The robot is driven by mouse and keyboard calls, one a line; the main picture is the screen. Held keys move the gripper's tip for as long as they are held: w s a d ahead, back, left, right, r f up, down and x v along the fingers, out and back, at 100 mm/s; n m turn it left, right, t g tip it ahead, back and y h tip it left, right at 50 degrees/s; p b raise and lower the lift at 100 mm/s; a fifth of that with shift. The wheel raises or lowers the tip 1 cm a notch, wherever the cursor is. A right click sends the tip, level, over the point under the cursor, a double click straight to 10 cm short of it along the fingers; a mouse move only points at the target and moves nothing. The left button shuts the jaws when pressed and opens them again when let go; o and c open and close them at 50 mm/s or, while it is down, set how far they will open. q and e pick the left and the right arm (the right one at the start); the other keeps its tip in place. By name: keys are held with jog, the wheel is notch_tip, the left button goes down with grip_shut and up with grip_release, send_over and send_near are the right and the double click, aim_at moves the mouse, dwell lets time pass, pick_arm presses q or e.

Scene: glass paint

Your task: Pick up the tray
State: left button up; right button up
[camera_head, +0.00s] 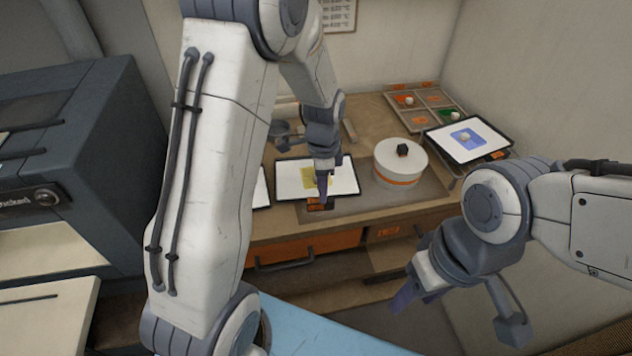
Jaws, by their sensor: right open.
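A flat white tray with a dark rim (345,178) lies on the workbench, with a yellow patch near its middle. My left gripper (322,190) points down in front of this tray and hides part of it. Whether its fingers touch the tray or are parted, I cannot tell. A second dark-rimmed white tray (442,134) sits at the back right, with a blue patch and a small pale object on it. Another white panel (262,190) is mostly hidden behind my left arm. My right gripper (405,297) is open and empty, low in front of the bench, apart from the trays.
A round white container (401,170) with an orange band and a dark knob stands between the trays. A compartmented box (420,110) is at the back right. The bench front has orange drawers (315,245). A large dark machine (75,150) stands at the left.

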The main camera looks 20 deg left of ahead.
pick_arm(q)
notch_tip(320, 180, down, 4)
jog(key=shift+a+p, duration=0.15)
jog(key=shift+p, duration=0.15)
jog(key=shift+s, duration=0.1)
grip_shut()
jog(key=shift+r, duration=0.1)
dwell(1.1)
